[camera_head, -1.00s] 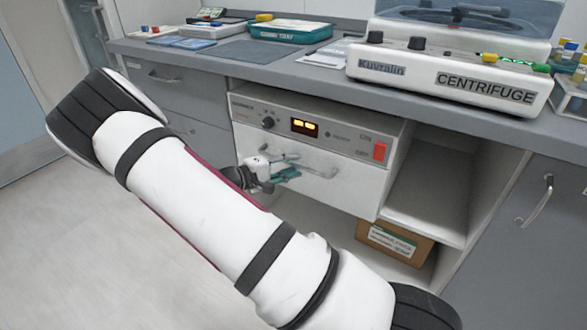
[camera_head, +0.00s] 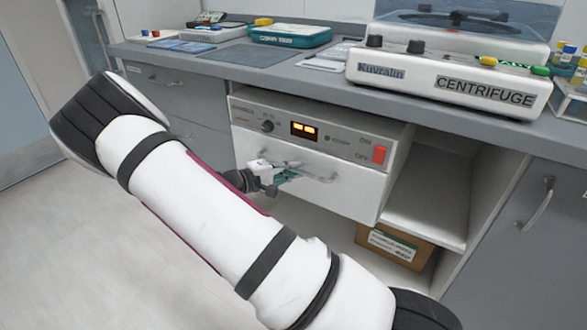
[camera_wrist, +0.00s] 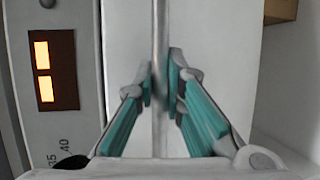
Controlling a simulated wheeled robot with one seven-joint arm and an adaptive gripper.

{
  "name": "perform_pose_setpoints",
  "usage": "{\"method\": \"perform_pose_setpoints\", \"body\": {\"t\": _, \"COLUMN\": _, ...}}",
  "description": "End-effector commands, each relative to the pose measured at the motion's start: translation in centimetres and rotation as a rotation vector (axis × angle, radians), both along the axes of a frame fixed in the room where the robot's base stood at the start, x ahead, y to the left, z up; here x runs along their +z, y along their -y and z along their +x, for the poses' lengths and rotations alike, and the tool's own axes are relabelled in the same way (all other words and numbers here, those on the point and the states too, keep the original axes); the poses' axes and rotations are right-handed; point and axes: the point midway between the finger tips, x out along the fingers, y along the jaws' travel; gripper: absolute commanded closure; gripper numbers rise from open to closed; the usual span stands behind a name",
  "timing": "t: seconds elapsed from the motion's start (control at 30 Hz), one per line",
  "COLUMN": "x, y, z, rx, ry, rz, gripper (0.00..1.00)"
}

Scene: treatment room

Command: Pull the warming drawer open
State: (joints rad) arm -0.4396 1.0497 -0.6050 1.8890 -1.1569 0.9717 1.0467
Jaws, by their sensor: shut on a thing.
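The warming drawer (camera_head: 345,197) is the pale front below a control panel in the grey bench; it also shows in the wrist view (camera_wrist: 215,60). Its bar handle (camera_head: 328,179) runs across the front and stands upright in the wrist view (camera_wrist: 159,25). My gripper (camera_head: 289,174) is at the handle. In the wrist view its teal-padded fingers (camera_wrist: 160,82) lie on both sides of the bar, shut on it. The drawer front looks close to the panel face; I cannot tell exactly how far it stands out. My arm hides the floor below left.
The control panel (camera_head: 325,137) has a lit display and a red switch. A centrifuge (camera_head: 440,80) stands on the counter above. An open shelf (camera_head: 425,215) and a cardboard box (camera_head: 396,246) are at the right. Floor (camera_head: 60,250) at left is clear.

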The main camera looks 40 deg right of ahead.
Motion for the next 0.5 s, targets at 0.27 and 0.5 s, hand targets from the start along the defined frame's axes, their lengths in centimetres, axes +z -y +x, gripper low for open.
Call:
{"method": "perform_pose_setpoints", "body": {"t": 0.27, "x": 0.1, "y": -4.2, "z": -1.4, "rx": 0.006, "ry": -0.004, "rz": 0.002, "gripper": 1.0}}
{"method": "perform_pose_setpoints", "body": {"t": 0.5, "x": 0.1, "y": -10.3, "z": -3.6, "rx": 0.008, "ry": -0.006, "rz": 0.002, "gripper": 1.0}}
